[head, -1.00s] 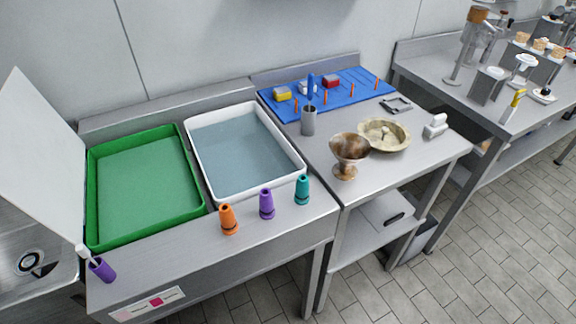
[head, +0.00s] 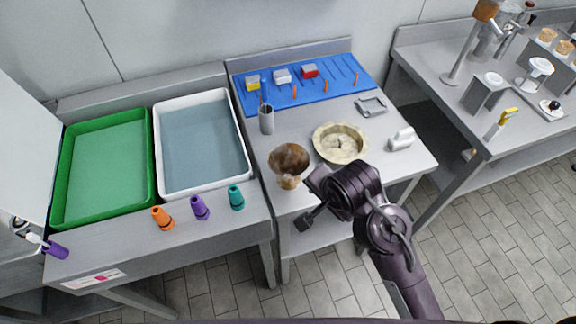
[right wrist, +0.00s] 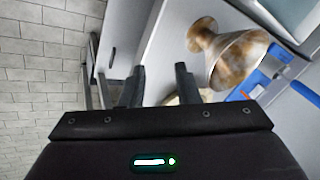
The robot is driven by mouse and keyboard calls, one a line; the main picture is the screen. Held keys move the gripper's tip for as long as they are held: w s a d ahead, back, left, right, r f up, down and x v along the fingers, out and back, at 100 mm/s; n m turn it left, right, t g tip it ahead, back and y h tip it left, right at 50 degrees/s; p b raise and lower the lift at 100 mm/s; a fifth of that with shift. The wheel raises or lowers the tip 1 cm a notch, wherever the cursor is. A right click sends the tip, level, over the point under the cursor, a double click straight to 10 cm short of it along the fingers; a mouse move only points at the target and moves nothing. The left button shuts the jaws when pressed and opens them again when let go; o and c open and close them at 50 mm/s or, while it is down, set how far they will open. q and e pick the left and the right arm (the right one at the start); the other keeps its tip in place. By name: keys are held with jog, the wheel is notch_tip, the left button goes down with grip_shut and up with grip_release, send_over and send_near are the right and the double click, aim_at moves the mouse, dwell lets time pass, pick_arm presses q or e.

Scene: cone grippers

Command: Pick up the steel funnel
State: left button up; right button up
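The only funnel-shaped thing I see is a mottled brown, goblet-like vessel (head: 288,160), wide at the top and narrow below, not plain steel in colour. It stands upright near the front edge of the middle steel table. In the right wrist view the vessel (right wrist: 236,60) lies to the right of my fingers, with its narrow foot towards the upper left. My right gripper (head: 308,202) is just right of the vessel in the head view. Its fingers (right wrist: 160,80) are apart with nothing between them. My left gripper is not in view.
A round stone-coloured dish (head: 340,142) is close behind my right gripper. A grey cup (head: 267,122) stands behind the vessel. Orange (head: 162,218), purple (head: 200,207) and teal (head: 236,197) cones stand left, before the white tray (head: 247,172). A blue board (head: 350,75) lies behind.

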aim_at(289, 170)
jog(key=w+a+r+m, duration=0.3)
jog(key=w+a+m, duration=0.1)
jog(key=a+m, duration=0.15)
jog(key=shift+t, duration=0.4)
jog(key=p+x, duration=0.2)
jog(key=x, duration=0.4)
jog(key=shift+s+d, duration=0.15)
jog(key=shift+d, duration=0.05)
jog(key=shift+w+f, duration=0.2)
jog(key=shift+f, duration=0.25)
grip_shut()
